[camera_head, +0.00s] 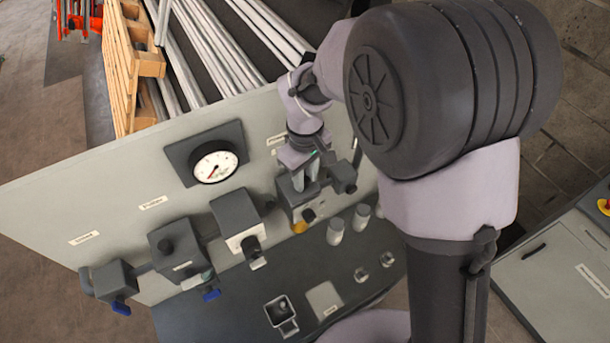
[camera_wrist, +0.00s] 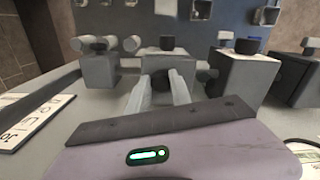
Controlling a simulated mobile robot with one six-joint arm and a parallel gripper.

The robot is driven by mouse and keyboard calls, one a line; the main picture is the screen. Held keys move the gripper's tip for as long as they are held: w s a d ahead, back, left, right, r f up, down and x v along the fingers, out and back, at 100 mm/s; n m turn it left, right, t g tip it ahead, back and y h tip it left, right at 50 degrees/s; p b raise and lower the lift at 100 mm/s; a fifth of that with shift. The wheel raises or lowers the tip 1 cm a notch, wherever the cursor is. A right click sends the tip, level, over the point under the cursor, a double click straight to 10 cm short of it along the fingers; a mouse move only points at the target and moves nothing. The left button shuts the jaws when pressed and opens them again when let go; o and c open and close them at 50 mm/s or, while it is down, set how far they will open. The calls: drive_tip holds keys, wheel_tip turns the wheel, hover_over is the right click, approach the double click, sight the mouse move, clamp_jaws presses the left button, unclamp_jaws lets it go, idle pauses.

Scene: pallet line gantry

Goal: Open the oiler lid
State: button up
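My gripper (camera_head: 303,181) is at the panel, over a grey box-shaped unit (camera_head: 297,204) with a yellow part (camera_head: 299,227) at its lower end. This may be the oiler, but I cannot read a label naming it. In the wrist view the two pale fingers of my gripper (camera_wrist: 159,94) stand apart, with a dark rounded part (camera_wrist: 158,84) visible between them. Whether they touch it I cannot tell. The same box (camera_wrist: 168,66) lies just ahead, with a dark knob on its far side. The lid is partly hidden by the fingers; its position is unclear.
A smaller fitting (camera_head: 343,178) is close on the right. Glass-like cups (camera_head: 335,232) stand below.

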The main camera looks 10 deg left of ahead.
clamp_jaws()
idle(1.0)
drive_tip(key=w+d, duration=0.5)
drive_tip(key=d, duration=0.1)
drive_tip(key=shift+d+p, duration=0.4)
drive_tip(key=shift+p, duration=0.05)
drive_tip(key=shift+w, duration=0.1)
drive_tip(key=o, duration=0.8)
unclamp_jaws()
wheel_tip(320, 180, up, 18)
drive_tip(key=shift+f+p, duration=0.25)
drive_tip(key=shift+p, duration=0.05)
